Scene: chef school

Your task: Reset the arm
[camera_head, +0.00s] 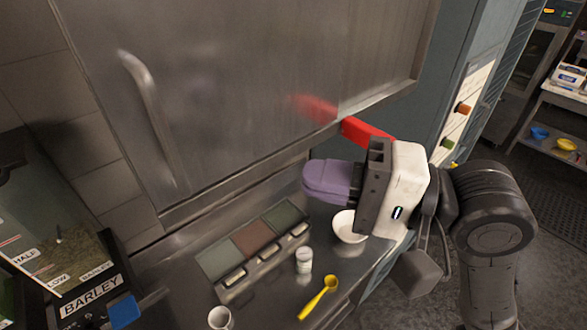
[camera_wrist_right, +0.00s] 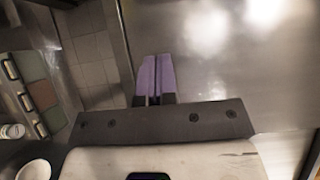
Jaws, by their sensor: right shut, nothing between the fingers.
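My right arm comes in from the right in the head view. Its right gripper (camera_head: 314,180) has purple fingers that are closed together with nothing between them. It is held above the steel counter (camera_head: 192,258), in front of the large steel cabinet (camera_head: 235,75). In the right wrist view the closed purple fingers (camera_wrist_right: 154,72) point toward a steel surface and a tiled wall. My left gripper is in neither view.
Below the gripper are a white bowl (camera_head: 349,228), a small white jar (camera_head: 304,261), a yellow spoon (camera_head: 319,298) and a three-part coloured tray (camera_head: 225,259). A red bar (camera_head: 364,130) lies just behind the gripper. A barley dispenser (camera_head: 92,297) stands at left.

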